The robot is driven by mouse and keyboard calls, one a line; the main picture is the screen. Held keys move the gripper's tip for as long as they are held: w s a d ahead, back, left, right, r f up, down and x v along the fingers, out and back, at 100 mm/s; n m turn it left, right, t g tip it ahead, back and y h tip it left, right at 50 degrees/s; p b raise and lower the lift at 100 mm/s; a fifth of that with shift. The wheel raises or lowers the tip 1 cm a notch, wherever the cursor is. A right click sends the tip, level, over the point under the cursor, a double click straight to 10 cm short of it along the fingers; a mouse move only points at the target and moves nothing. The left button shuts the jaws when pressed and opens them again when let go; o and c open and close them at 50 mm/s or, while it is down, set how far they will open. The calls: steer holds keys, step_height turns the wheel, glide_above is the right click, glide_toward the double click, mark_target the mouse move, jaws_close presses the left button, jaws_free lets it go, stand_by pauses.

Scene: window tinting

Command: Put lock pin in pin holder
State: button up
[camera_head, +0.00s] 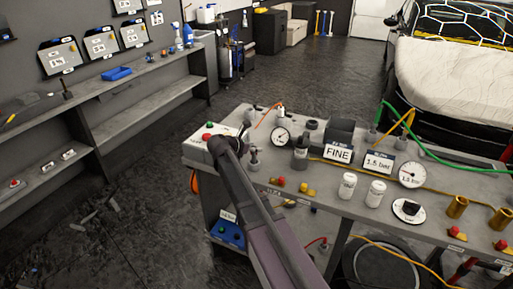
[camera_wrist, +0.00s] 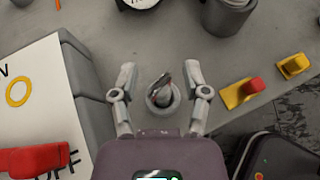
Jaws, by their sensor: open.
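In the wrist view, a small round grey pin holder (camera_wrist: 154,103) stands on the grey bench top. A slim metal lock pin (camera_wrist: 163,82) shows at its opening, leaning a little; I cannot tell how deep it sits. My gripper (camera_wrist: 160,77) is open, with one finger on each side of the holder and pin. Gaps show on both sides, and neither finger visibly touches them. In the head view my gripper (camera_head: 243,135) is at the bench's left end, beside a small grey post-like piece (camera_head: 254,160); its fingertips are hard to make out.
A white switch box (camera_wrist: 32,95) with a red part stands close to my left finger. Yellow and red fittings (camera_wrist: 241,92) lie to the right, near the bench edge. A grey cup (camera_wrist: 228,14) and a gauge (camera_head: 280,137) stand nearby. The bench (camera_head: 330,205) is crowded toward the right.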

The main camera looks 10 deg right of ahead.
steer(key=shift+r, duration=0.2)
steer(key=shift+s+a+r+p, duration=0.1)
steer(key=shift+a+r+p, duration=0.1)
steer(key=shift+p, duration=0.15)
steer(key=p+v, duration=0.5)
steer(key=v, duration=0.6)
steer(key=shift+a, duration=0.2)
steer(key=shift+s, duration=0.1)
